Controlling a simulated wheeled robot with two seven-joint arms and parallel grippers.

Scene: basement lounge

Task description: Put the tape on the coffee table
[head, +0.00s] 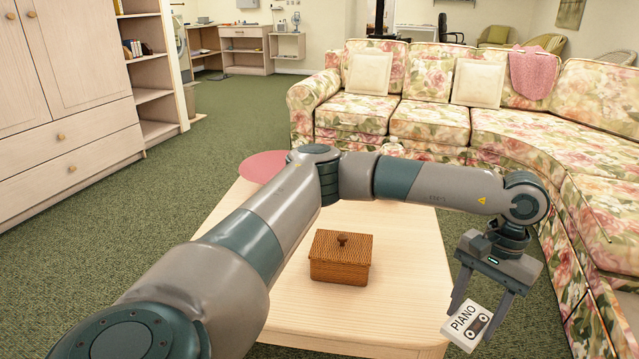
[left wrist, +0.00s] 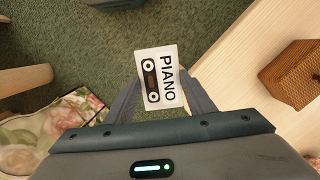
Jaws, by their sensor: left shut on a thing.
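The tape (head: 468,326) is a white cassette card marked PIANO with a black cassette drawing. My left gripper (head: 473,318) is shut on it, and the tape also shows between the fingers in the left wrist view (left wrist: 160,78). The coffee table (head: 405,270) is pale wood and stands in the middle of the head view. The tape is held just past the table's right edge; in the left wrist view mostly green carpet shows behind it, with the table (left wrist: 238,75) to the right. My left arm crosses over the table and hides part of it. My right gripper is not in view.
A brown lidded wicker box (head: 341,257) stands on the middle of the table. A round pink thing (head: 262,166) shows at the far end, partly behind my arm. The floral sofa (head: 430,118) lies behind and right. Bare tabletop lies right of the box.

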